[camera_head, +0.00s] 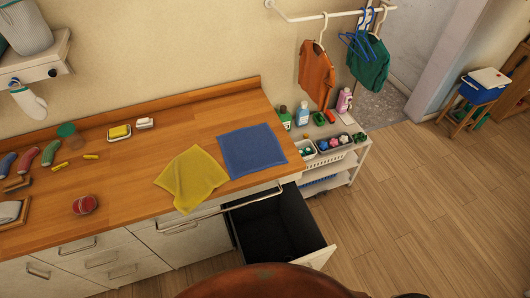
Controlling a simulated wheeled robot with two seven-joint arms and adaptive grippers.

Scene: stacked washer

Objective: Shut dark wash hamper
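The dark wash hamper (318,257) is a pull-out drawer with a pale front and a black inside, below the right end of the wooden counter (110,205). It stands pulled out well into the room, and its inside looks empty from here. The outer face of its front is turned away from the view, so I see no handle on it. Neither of my grippers is in view.
A yellow cloth (190,178) and a blue cloth (252,150) lie on the counter above the hamper. A white shelf cart (352,165) with bottles and baskets stands right of it. A brown rounded shape fills the bottom edge; I cannot tell what it is.

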